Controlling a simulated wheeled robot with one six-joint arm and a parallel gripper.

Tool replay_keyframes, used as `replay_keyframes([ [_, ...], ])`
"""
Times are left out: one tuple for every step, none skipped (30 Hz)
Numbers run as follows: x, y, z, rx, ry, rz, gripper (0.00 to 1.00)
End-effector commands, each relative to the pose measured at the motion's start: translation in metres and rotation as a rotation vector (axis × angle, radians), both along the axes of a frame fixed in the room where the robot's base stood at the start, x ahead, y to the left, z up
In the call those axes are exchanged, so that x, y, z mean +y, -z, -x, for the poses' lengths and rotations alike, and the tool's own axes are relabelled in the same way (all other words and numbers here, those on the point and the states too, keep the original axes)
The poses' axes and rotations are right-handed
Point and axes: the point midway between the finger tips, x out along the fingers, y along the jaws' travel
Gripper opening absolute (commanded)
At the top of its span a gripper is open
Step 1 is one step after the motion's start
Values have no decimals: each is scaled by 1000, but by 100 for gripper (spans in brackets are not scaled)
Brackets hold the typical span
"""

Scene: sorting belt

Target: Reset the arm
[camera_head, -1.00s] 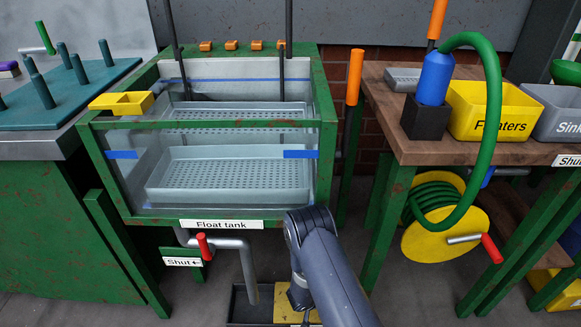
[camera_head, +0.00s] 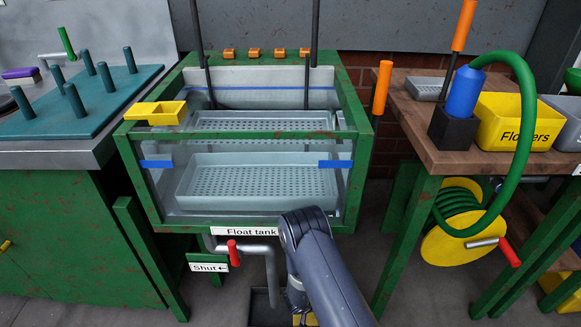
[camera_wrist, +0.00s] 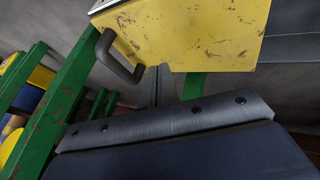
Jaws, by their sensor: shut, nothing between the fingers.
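My arm (camera_head: 325,262) shows at the lower middle of the head view, bent at a dark grey-blue joint. A lighter link of mine (camera_head: 296,292) hangs down from that joint in front of the float tank (camera_head: 250,222). The wrist view shows a yellow scratched box (camera_wrist: 205,40) with a dark handle (camera_wrist: 118,58) above a dark blue panel with a bolted grey edge, which may be part of my body.
The tank's drain pipe has a red handle (camera_head: 232,252) beside a "Shut" label (camera_head: 208,267). A yellow hose reel (camera_head: 455,235) hangs under the right bench. A pegged teal board (camera_head: 110,100) lies at left.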

Motion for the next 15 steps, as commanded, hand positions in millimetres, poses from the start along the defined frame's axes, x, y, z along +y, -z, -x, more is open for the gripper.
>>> replay_keyframes([
  [5, -14, 3, -1, -2, 0, 0],
  [7, -19, 6, 0, -2, 0, 0],
  [11, -26, 8, -1, -2, 1, 0],
  [14, -31, 10, -1, -4, 0, 0],
  [16, -36, 13, -1, -4, 0, 0],
  [19, -43, 15, -1, -2, 1, 0],
  [22, -48, 18, -1, -2, 1, 0],
  [24, -52, 20, -1, -2, 1, 0],
  [28, -59, 22, -2, -2, 1, 0],
  [30, -63, 24, -1, -2, 1, 0],
  [32, -67, 26, -1, -2, 1, 0],
  [35, -72, 28, -1, -2, 1, 0],
  [36, -75, 29, -1, -2, 1, 0],
  [34, -70, 27, -7, -3, -3, 0],
  [35, -69, 25, -15, -8, -9, 0],
])
